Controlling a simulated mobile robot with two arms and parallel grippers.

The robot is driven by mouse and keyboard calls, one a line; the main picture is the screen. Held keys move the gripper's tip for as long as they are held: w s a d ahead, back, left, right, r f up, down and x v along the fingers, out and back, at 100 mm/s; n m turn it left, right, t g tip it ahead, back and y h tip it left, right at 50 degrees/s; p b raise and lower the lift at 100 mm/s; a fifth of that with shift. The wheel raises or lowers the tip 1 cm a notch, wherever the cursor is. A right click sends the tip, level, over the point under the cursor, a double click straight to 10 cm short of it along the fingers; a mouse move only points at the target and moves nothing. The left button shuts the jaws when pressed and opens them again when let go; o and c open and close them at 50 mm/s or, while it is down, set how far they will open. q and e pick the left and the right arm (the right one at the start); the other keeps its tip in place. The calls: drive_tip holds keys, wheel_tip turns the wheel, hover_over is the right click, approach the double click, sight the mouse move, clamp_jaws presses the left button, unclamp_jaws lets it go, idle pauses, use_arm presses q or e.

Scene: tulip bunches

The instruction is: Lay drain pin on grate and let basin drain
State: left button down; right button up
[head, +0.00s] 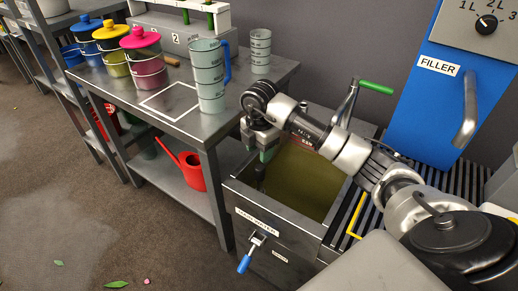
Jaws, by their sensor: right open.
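The metal basin (230,192) stands at the middle and holds murky yellow-green liquid (305,180). A label and a blue-handled valve (245,262) are on its front. A thin yellow bent rod (357,215), which may be the drain pin, lies at the left edge of the dark slatted grate (432,183), right of the basin. My right gripper (262,178) points down over the basin's left part, apart from the yellow rod. It is open, and nothing shows in it. My left gripper is not in view.
A green-handled tap (374,87) rises behind the basin. A blue filler panel (410,110) stands at right.

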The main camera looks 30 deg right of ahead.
sight(260, 167)
wheel_tip(260, 167, down, 9)
drive_tip(key=shift+f+b, duration=0.1)
drive_tip(key=shift+b, duration=0.9)
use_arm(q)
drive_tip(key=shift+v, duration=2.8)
use_arm(e)
drive_tip(key=shift+f, duration=0.7)
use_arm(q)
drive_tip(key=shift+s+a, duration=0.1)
use_arm(e)
drive_tip(key=c, duration=0.8)
drive_tip(key=shift+c, duration=0.2)
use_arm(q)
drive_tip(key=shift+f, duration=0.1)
use_arm(e)
drive_tip(key=shift+r, duration=0.15)
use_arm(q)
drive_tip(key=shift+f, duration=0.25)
use_arm(e)
drive_tip(key=shift+r, duration=0.1)
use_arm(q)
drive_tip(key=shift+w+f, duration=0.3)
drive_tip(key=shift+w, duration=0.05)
use_arm(e)
drive_tip(key=shift+r, duration=0.1)
